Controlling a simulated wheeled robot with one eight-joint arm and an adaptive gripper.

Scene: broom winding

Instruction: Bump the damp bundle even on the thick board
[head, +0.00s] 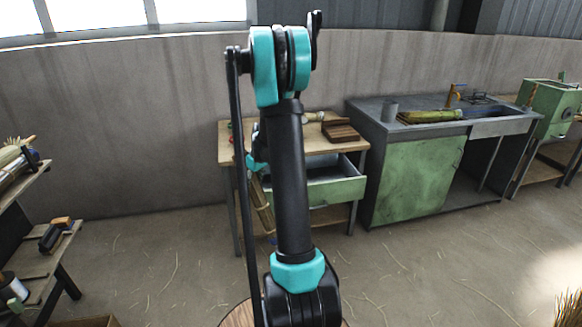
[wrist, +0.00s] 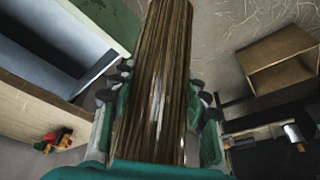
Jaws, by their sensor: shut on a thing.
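My gripper (wrist: 160,96) is shut on a long brown straw bundle (wrist: 165,60), with fingers on both sides of it in the wrist view. The bundle has a wet-looking shine. In the head view part of the bundle (head: 262,207) hangs down in front of the workbench, left of my arm. My arm hides much of the gripper there. The bundle is apart from the board. The bundle's lower end is not clearly visible.
A drawer (head: 336,190) stands open under the workbench. Right of it is a green sink cabinet (head: 415,180) with a greenish-yellow bundle (head: 430,116) on top. A shelf rack (head: 55,245) stands at left. Small red and yellow items (wrist: 55,140) lie on the bench. Floor between is mostly clear.

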